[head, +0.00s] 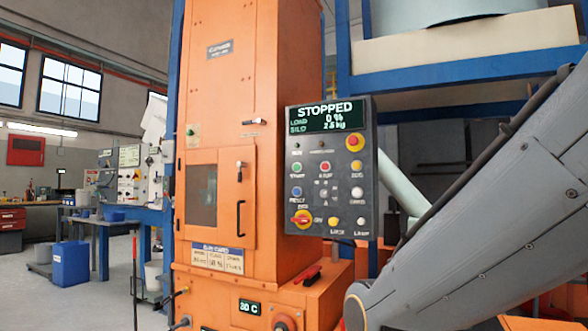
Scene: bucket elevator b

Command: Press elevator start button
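The dark control panel (376,200) stands to the right of the orange elevator housing (225,110). Its screen (327,116) reads STOPPED, with a load line of 0 % and a silo line in kg that is small to read. A green button (297,169) sits at the panel's upper left, and the small label under it appears to read START. A red button (325,167) is to its right, and a blue button (297,191) is below it. My grey arm crosses the right side, in front of the background and apart from the green button in the picture. My gripper is out of view.
A red mushroom button on a yellow base (354,141) is at the panel's upper right. A red-and-yellow rotary switch (302,218) is at its lower left. The housing door has a black handle (240,218). A blue bin (71,264) stands on the floor at left.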

